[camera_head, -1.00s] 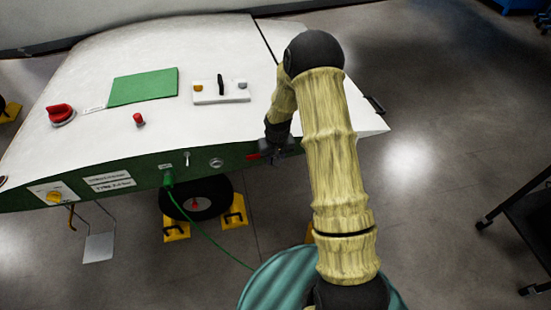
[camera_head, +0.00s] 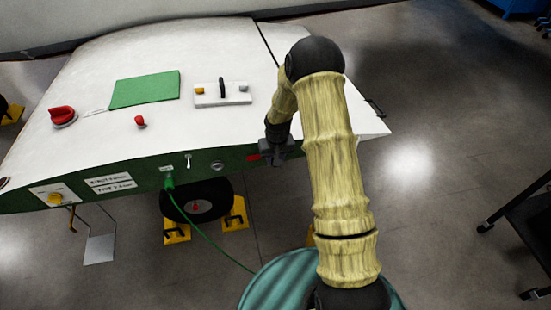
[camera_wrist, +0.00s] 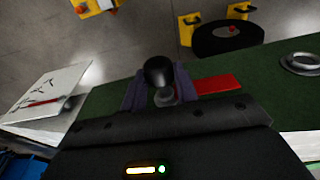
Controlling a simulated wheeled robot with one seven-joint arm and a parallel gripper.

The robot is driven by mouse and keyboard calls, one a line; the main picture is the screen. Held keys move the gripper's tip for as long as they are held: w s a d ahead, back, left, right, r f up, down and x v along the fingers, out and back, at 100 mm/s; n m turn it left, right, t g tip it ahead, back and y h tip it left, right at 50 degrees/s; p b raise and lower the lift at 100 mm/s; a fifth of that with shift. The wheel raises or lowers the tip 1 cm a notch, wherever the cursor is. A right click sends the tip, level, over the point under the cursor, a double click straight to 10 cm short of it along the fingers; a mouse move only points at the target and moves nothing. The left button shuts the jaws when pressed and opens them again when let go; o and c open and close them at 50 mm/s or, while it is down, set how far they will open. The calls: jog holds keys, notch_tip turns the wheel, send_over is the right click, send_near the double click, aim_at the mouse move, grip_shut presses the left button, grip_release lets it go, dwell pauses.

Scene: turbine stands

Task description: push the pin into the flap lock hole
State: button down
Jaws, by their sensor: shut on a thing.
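My gripper (camera_head: 277,150) is at the green front edge of the white turbine stand, near its right end. In the wrist view my gripper (camera_wrist: 159,93) is shut on the pin (camera_wrist: 158,71), which has a round black knob and a grey neck between the two fingers. A red strip (camera_wrist: 216,84) lies on the green panel beside the pin; it also shows in the head view (camera_head: 254,157). The flap lock hole is not visible, and I cannot tell how deep the pin sits.
The stand's white top (camera_head: 200,130) carries a red knob (camera_head: 63,116), a red button (camera_head: 140,121) and a green pad (camera_head: 145,90). A silver ring (camera_head: 217,165) and a green cable (camera_head: 205,230) are left of my gripper. A black cart (camera_head: 520,235) stands at right.

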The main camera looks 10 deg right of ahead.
jog(key=shift+w+r, duration=0.25)
jog(key=shift+w, duration=0.25)
jog(key=c, duration=1.2)
grip_release()
jog(key=shift+o, duration=1)
jog(key=shift+w+f, duration=0.15)
jog(key=shift+f, duration=0.05)
jog(key=shift+o, duration=0.8)
jog(key=shift+s, duration=0.2)
jog(key=shift+s+r+p, duration=0.2)
jog(key=shift+r+p, duration=0.55)
jog(key=shift+r, duration=0.4)
jog(key=shift+s+r+p, duration=0.15)
jog(key=shift+r+p, duration=0.6)
jog(key=shift+r, duration=0.4)
jog(key=shift+s+r+p, duration=0.2)
jog(key=shift+r+p, duration=0.55)
jog(key=shift+r, duration=0.4)
